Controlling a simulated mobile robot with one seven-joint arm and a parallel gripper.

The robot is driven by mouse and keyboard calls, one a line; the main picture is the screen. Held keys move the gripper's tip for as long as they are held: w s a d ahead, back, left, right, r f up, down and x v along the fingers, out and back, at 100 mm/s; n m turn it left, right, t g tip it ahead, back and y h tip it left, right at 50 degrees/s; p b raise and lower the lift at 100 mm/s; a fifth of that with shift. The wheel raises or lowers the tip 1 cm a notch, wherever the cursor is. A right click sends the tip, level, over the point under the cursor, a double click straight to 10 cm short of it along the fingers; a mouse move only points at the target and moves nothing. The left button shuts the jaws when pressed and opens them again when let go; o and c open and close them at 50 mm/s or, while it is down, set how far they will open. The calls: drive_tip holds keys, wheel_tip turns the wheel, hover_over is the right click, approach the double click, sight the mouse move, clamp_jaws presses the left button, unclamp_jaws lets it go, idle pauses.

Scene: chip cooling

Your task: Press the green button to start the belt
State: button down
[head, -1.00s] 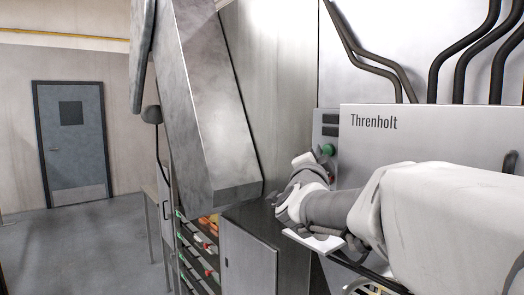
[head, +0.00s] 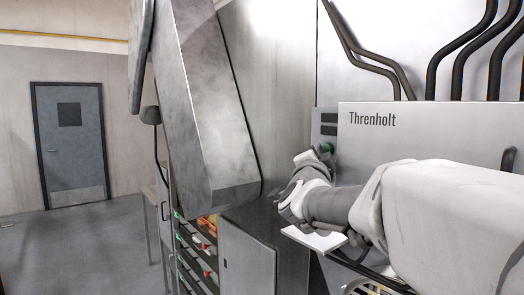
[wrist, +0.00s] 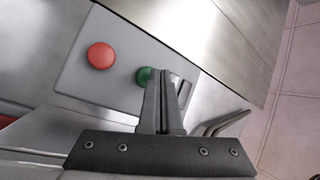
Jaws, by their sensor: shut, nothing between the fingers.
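The green button (wrist: 143,75) sits on a grey control panel (wrist: 75,75), beside a red button (wrist: 101,55). My gripper (wrist: 166,73) is shut and empty. In the wrist view its fingertips overlap the right edge of the green button and hide part of it; I cannot tell whether they touch it. In the head view, the green button (head: 326,148) shows on the panel (head: 327,118) just past the end of my arm, partly covered. The fingertips are hard to make out there, and the red button is not visible.
A metal cabinet marked Threnholt (head: 430,125) stands right of the panel, with dark pipes (head: 450,50) above. A slanted metal chute (head: 205,100) hangs at left, above a rack of trays (head: 197,250). Open floor (head: 80,245) lies far left.

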drive_tip(key=shift+d+r+b, duration=0.35)
drive_tip(key=shift+d, duration=0.25)
idle(1.2)
drive_tip(key=shift+a+f, duration=0.2)
idle(0.4)
drive_tip(key=shift+a, duration=0.1)
drive_tip(key=s+a, duration=0.1)
drive_tip(key=a, duration=0.1)
drive_tip(key=s+a, duration=0.1)
drive_tip(key=a, duration=0.1)
drive_tip(key=shift+s+f, duration=0.2)
drive_tip(key=shift+s, duration=0.1)
drive_tip(key=shift+a, duration=0.1)
idle(0.4)
